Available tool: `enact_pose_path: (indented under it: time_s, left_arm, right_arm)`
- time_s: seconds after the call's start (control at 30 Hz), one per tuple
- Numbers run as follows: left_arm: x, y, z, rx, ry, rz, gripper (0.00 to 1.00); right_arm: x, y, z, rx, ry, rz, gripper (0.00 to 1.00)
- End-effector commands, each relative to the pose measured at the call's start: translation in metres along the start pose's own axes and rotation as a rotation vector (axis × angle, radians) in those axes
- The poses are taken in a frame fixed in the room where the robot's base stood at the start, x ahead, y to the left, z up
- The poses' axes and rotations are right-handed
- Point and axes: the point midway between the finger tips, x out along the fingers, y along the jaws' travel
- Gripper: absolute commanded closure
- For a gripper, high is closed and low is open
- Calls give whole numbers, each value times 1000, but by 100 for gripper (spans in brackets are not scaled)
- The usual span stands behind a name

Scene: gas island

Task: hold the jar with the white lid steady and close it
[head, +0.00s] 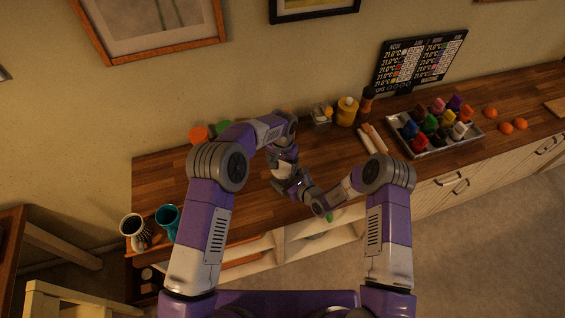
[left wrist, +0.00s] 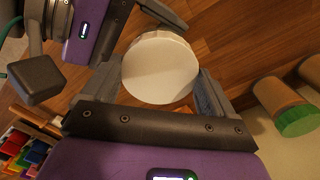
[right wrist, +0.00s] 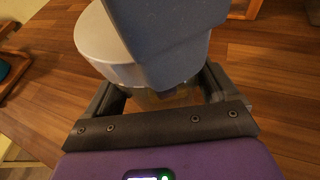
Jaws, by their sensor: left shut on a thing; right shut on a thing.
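The jar's round white lid (left wrist: 160,67) shows from above in the left wrist view. My left gripper (left wrist: 158,92) is shut on it, one finger on each side. In the right wrist view the lid (right wrist: 98,42) sits on top of the jar, partly hidden by a blue-grey finger. The jar body (right wrist: 170,98) shows only as a narrow strip below the lid, between the fingers of my right gripper (right wrist: 166,92), which is shut on it. In the head view my left gripper (head: 299,184) meets my right one over the counter's front part, and hides the jar.
A patterned mug (head: 132,230) and a teal mug (head: 167,218) stand at the counter's left end. A yellow jar (head: 346,111), pale rolls (head: 373,139), a tray of coloured bottles (head: 471,140) and several orange items (head: 506,128) are to the right.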

Motion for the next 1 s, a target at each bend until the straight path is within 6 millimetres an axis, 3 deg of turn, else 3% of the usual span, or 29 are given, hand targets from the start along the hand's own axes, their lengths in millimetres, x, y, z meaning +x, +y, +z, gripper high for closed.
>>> enact_pose_path:
  time_s: [0.33, 0.37, 0.53, 1.0]
  left_arm:
    - [7, 0, 0, 0, 1, 0, 46]
    - [7, 0, 0, 0, 1, 0, 46]
    - [7, -1, 0, 80, 0, 1, 46]
    - [8, -2, -2, 1019, 0, 2, 46]
  right_arm:
    - [0, 0, 1, -1, -2, 0, 68]
    - [0, 0, 1, -1, -2, 0, 98]
    - [0, 0, 1, -1, -1, 0, 98]
    - [0, 0, 0, -1, -1, 0, 98]
